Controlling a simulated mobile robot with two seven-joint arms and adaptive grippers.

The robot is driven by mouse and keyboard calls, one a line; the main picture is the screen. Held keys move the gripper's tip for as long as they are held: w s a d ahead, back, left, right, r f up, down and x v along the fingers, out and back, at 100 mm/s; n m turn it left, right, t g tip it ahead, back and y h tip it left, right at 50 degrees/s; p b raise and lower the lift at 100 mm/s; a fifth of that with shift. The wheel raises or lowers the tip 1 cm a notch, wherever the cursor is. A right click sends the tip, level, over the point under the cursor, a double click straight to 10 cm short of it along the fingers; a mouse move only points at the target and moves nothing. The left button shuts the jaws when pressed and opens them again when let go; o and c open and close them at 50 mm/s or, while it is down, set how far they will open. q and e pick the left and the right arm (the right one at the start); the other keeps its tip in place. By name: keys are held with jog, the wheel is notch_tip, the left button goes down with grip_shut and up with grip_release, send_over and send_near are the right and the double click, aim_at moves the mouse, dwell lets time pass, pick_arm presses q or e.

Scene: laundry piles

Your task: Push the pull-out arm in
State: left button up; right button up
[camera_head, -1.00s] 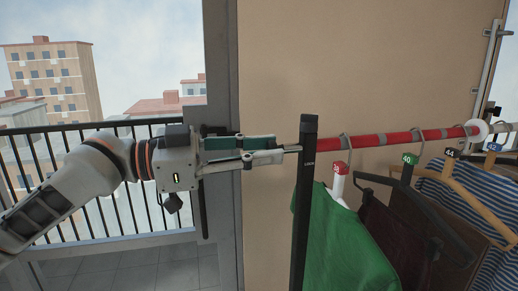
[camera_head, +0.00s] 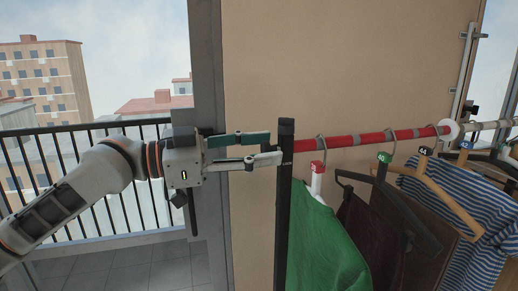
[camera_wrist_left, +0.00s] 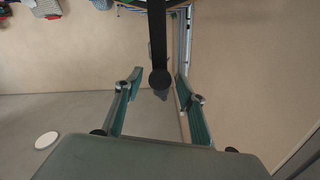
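The pull-out arm is a red rail (camera_head: 355,140) that runs from a white collar (camera_head: 448,128) at the right to a black upright post (camera_head: 284,195) at its left end. Clothes on hangers hang by it. My left gripper (camera_head: 272,147) comes in from the left, its fingers apart and pointing at the upper part of the post. The lower fingertip appears at or very near the post; contact is unclear. In the left wrist view the black post (camera_wrist_left: 157,35) with its round end (camera_wrist_left: 160,79) shows between the open fingers (camera_wrist_left: 158,82). My right gripper is out of view.
A green garment (camera_head: 325,245) hangs close beside the post. Dark and striped clothes (camera_head: 478,205) hang further right. A beige wall panel (camera_head: 340,65) stands behind the rail. A black railing (camera_head: 100,180) is at the left. A white disc (camera_wrist_left: 46,140) lies on the floor.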

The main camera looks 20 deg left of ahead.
pick_arm(q)
jog(key=shift+s+a, duration=0.1)
jog(key=shift+a, duration=0.05)
jog(key=shift+s+a+f, duration=0.15)
jog(key=shift+a, duration=0.2)
jog(key=v, duration=1.1)
dwell(0.3)
jog(key=shift+s, duration=0.15)
dwell(0.4)
